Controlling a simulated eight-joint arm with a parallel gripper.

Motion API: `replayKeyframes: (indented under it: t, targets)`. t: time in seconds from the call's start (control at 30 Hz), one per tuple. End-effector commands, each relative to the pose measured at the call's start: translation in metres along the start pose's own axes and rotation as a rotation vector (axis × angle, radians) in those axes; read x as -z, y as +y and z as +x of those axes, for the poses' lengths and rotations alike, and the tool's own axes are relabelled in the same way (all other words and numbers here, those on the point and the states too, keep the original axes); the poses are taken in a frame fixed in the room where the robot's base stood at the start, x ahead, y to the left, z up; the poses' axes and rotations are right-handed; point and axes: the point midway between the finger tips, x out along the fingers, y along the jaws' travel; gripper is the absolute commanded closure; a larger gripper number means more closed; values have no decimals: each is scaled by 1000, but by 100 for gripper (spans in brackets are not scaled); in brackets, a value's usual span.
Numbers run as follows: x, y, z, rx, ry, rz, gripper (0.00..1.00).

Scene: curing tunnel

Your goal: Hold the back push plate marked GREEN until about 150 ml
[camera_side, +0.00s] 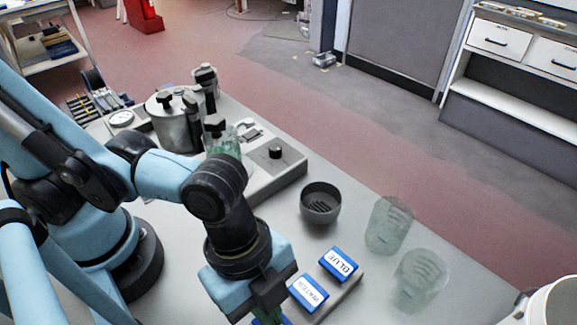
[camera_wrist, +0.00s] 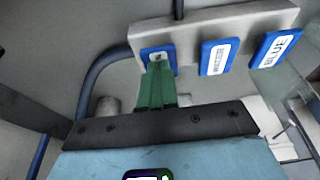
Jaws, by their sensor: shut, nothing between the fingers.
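Three blue push plates sit in a row on a pale block (camera_wrist: 120,38). In the wrist view my gripper (camera_wrist: 158,68) is shut, its green fingers over the left plate (camera_wrist: 158,53). Most of that plate's label is hidden, so I cannot read it as GREEN. The fingertips are at or very near its face; contact is unclear. The middle plate (camera_wrist: 215,57) seems to read WATER, and the right plate (camera_wrist: 275,48) reads BLUE. In the side view, the BLUE plate (camera_side: 338,265) and middle plate (camera_side: 308,293) show beside my gripper. No liquid level is readable.
Two tinted translucent tumblers (camera_side: 390,225) (camera_side: 420,280) stand right of the plates. A dark bowl (camera_side: 320,203) is behind them. A metal pot (camera_side: 172,122) and a grey unit with a black knob (camera_side: 275,153) stand farther back. Open table lies between bowl and plates.

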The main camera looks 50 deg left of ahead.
Motion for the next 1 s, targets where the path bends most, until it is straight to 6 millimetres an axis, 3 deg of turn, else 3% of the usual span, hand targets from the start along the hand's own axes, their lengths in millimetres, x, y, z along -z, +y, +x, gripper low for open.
replayKeyframes:
  t: [0.2, 1.0]
  targets:
    - [9, -1, -25, 0, 6, -1, 100]
    - [10, -1, -117, 1, 9, -2, 100]
